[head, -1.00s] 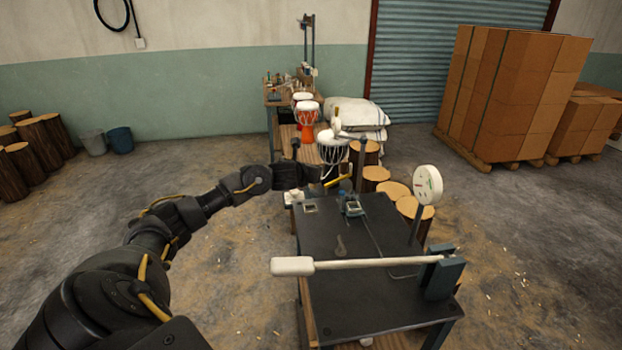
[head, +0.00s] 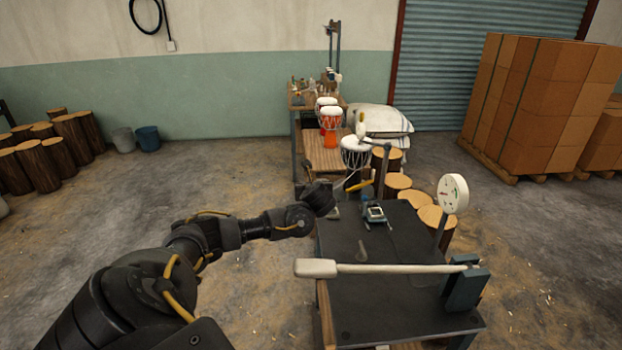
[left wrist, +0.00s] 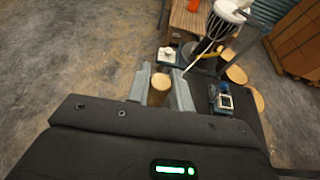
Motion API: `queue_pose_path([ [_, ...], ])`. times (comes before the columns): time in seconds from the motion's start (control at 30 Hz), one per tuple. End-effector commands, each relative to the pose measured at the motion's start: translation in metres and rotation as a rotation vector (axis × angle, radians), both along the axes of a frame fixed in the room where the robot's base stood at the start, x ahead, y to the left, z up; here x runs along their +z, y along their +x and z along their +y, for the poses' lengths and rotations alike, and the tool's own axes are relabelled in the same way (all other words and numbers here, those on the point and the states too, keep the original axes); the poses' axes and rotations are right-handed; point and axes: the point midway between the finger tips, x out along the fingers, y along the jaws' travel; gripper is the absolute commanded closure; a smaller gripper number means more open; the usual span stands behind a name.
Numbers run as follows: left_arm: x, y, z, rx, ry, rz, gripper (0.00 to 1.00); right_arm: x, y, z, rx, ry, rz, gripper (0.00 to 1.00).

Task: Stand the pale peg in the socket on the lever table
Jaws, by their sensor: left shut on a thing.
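My left gripper (left wrist: 160,86) is shut on the pale peg (left wrist: 160,79), whose round, light wooden end shows between the grey jaws in the left wrist view. In the head view the left hand (head: 318,196) is over the far left corner of the dark lever table (head: 400,304), and the peg cannot be made out there. A blue fixture with a pale square top (head: 374,213) stands near the table's far edge; it also shows right of the jaws in the left wrist view (left wrist: 223,100). I cannot tell which part is the socket. My right gripper is out of view.
A long pale-handled lever (head: 385,268) crosses the near part of the table to a dark bracket (head: 466,287). A round dial (head: 453,194) stands on a post at the right. Log stumps (head: 430,217) and drums (head: 355,152) are beyond the table.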

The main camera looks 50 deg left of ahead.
Motion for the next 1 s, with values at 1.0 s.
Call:
queue_pose_path([
  [1.0,0.057,-0.050,-0.368,-0.877,-0.006,-0.008,0.99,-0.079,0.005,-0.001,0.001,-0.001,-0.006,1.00],
])
